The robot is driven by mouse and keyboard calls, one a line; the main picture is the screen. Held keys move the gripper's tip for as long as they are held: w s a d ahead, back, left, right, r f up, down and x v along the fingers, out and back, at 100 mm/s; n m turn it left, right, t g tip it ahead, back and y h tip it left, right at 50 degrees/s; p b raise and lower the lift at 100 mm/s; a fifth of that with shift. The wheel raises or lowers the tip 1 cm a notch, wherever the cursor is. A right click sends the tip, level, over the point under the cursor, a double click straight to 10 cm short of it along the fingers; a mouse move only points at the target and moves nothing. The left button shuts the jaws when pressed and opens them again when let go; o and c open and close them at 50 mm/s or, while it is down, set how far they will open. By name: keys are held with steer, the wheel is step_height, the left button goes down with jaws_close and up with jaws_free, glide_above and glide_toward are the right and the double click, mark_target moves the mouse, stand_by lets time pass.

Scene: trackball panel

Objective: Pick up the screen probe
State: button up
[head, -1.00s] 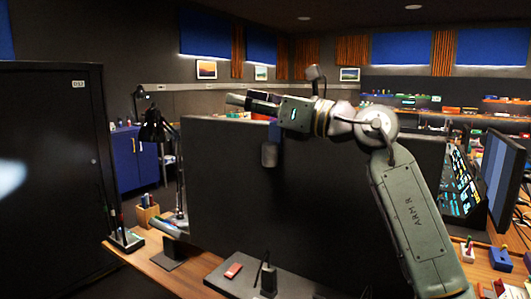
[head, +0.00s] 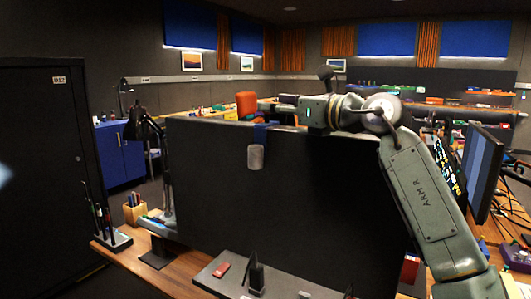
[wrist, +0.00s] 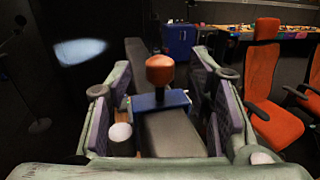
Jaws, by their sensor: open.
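In the wrist view, an orange-brown rounded knob (wrist: 160,70), apparently the screen probe's top, stands upright above a blue holder (wrist: 152,101) on the dark partition's top edge (wrist: 170,134). My gripper (wrist: 163,72) is open, with one finger on each side of the knob and no clear contact. In the head view, a blue strap (head: 261,133) hangs over the partition with a pale grey cylinder (head: 256,157) below it; this cylinder seems to show at lower left in the wrist view (wrist: 120,132). My gripper's fingertips are hard to make out in the head view.
The dark partition (head: 290,210) stands on a wooden desk (head: 190,266). A black lamp (head: 146,128) and a pen box (head: 134,213) are at left. Monitors (head: 482,170) stand at right. Orange chairs (wrist: 262,75) are right of the gripper in the wrist view.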

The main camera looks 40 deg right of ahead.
mark_target(268, 101)
steer(key=w+p, duration=0.1)
steer(key=w, duration=0.2)
steer(key=shift+w+a, duration=0.1)
steer(key=shift+a, duration=0.1)
jaws_close()
stand_by(0.3)
stand_by(0.4)
